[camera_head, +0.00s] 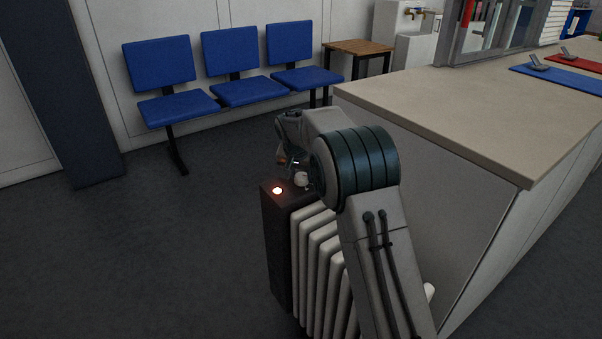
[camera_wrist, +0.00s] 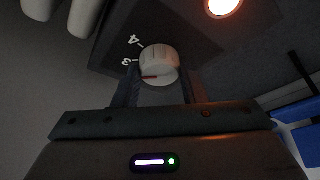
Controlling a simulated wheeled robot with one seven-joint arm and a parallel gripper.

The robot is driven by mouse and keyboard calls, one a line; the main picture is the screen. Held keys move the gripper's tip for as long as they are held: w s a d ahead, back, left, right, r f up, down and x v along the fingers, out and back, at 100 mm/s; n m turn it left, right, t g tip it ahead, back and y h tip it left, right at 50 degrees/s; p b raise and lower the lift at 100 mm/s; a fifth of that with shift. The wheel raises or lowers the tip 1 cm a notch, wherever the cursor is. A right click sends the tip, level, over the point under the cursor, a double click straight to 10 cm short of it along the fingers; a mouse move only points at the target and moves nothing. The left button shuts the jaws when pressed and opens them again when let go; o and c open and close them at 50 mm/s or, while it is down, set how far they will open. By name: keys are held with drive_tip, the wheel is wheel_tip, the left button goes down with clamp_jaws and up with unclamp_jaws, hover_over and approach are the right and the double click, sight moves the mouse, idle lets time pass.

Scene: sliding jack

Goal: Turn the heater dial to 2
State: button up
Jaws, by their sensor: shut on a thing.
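The heater (camera_head: 277,240) is a white ribbed radiator with a dark end panel, standing on the floor beside the counter. The heater dial (camera_wrist: 159,64) is a pale round knob with a red mark that points left in the wrist view. The printed digits 4 (camera_wrist: 135,40) and 3 (camera_wrist: 127,62) show beside it; other digits are hidden or out of view. My gripper (camera_wrist: 158,88) is shut on the dial, one finger on each side. In the head view my arm hides most of the gripper and part of the heater.
An orange-red lamp (camera_head: 277,190) glows on the heater top near the dial. The counter (camera_head: 440,120) stands close on the right of my arm. Blue chairs (camera_head: 238,75) line the wall behind. The floor on the left is clear.

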drive_tip(key=shift+r, duration=0.1)
drive_tip(key=n+p, duration=0.1)
drive_tip(key=n, duration=0.1)
drive_tip(key=n+y+p, duration=0.2)
drive_tip(key=n+p, duration=0.1)
drive_tip(key=shift+d+r+n, duration=0.1)
drive_tip(key=shift+d+n, duration=0.15)
drive_tip(key=shift+n, duration=0.05)
drive_tip(key=shift+n+y+p, duration=0.8)
drive_tip(key=shift+n+p, duration=0.4)
drive_tip(key=shift+n, duration=0.7)
drive_tip(key=shift+f+g, duration=0.2)
drive_tip(key=shift+g, duration=0.1)
drive_tip(key=o, duration=1)
drive_tip(key=p+v, duration=0.2)
drive_tip(key=v, duration=1.1)
drive_tip(key=shift+d+r, duration=0.15)
drive_tip(key=shift+r, duration=0.25)
drive_tip(key=shift+s, duration=0.1)
